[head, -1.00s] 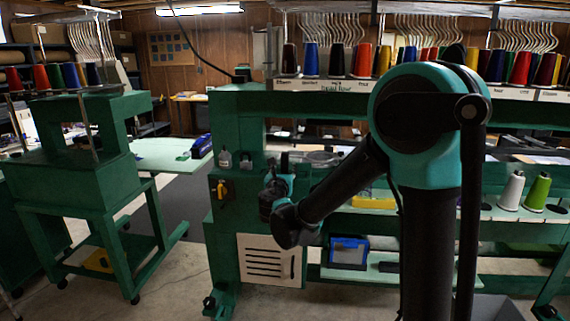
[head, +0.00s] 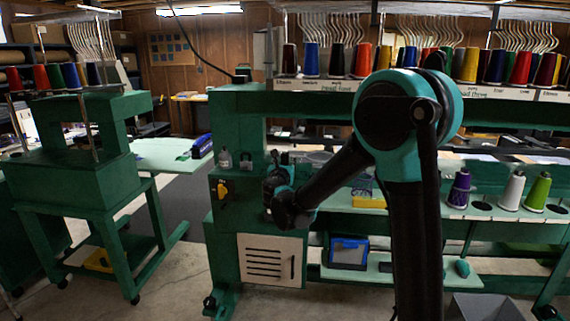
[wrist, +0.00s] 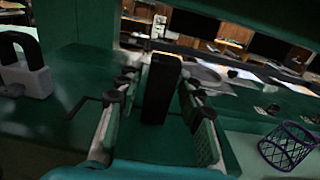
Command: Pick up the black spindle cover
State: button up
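A tall black block, which looks like the black spindle cover (wrist: 162,88), stands upright on the green surface in the middle of the wrist view. My gripper (wrist: 160,98) is open, with one finger on each side of the block and a visible gap at each side. In the head view my gripper (head: 277,180) is at the front of the green machine, small and dark, and I cannot make out the cover clearly there.
A white item with a black loop (wrist: 28,75) stands left of my gripper. A purple wire basket (wrist: 287,147) is at the right. A green beam crosses above in the wrist view. Thread cones, including a purple one (head: 459,188), stand on the shelf right of my arm.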

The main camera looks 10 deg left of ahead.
aim_at(285, 153)
jog(key=c, duration=0.5)
notch_tip(285, 153, up, 20)
jog(key=shift+r, duration=0.1)
dwell(0.5)
